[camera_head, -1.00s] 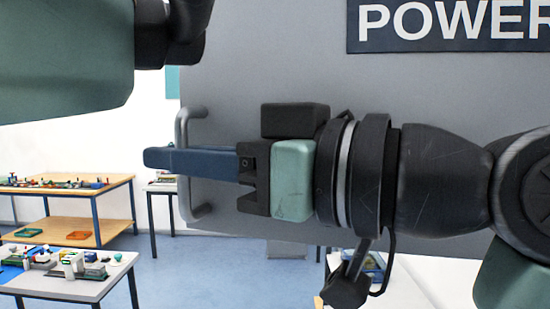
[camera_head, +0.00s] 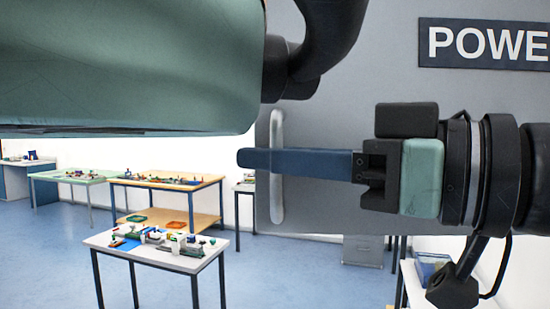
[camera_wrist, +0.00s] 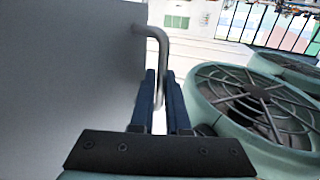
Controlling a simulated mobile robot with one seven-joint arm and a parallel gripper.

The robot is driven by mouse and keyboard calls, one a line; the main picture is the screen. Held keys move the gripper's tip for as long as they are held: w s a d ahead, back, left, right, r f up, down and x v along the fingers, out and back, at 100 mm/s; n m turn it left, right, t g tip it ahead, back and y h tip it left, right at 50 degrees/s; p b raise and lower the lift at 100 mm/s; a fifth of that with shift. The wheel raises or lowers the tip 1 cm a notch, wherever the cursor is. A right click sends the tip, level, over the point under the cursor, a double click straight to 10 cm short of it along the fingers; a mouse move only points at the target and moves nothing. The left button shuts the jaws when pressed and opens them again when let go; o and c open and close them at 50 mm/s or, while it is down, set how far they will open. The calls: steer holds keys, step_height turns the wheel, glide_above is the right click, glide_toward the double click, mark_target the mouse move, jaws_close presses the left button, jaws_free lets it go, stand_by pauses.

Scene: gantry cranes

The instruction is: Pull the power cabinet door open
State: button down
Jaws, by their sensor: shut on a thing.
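The grey power cabinet door (camera_head: 340,110) fills the right of the head view and carries a dark "POWER" sign (camera_head: 490,43), cut off at the frame edge. Its light grey bar handle (camera_head: 277,190) runs upright along the door's left edge. My gripper (camera_head: 245,159) reaches across the handle from the right, with its dark blue fingers level. In the wrist view my gripper (camera_wrist: 162,80) has one finger on each side of the handle (camera_wrist: 160,50) and is shut on it. The door (camera_wrist: 65,75) fills the left there.
A small table with parts (camera_head: 155,245) stands below left, with a wooden two-level table (camera_head: 165,200) and a green-topped bench (camera_head: 85,176) behind. Blue floor lies open between them. Round fan grilles (camera_wrist: 255,100) are close on the right in the wrist view.

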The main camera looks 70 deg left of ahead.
steer(key=shift+r, duration=0.1)
steer(key=c, duration=1.2)
jaws_free()
steer(key=shift+w+d, duration=0.1)
steer(key=b+v, duration=0.3)
steer(key=v, duration=0.9)
steer(key=shift+w+d+b, duration=0.25)
steer(key=shift+d+b, duration=0.05)
steer(key=shift+d, duration=0.05)
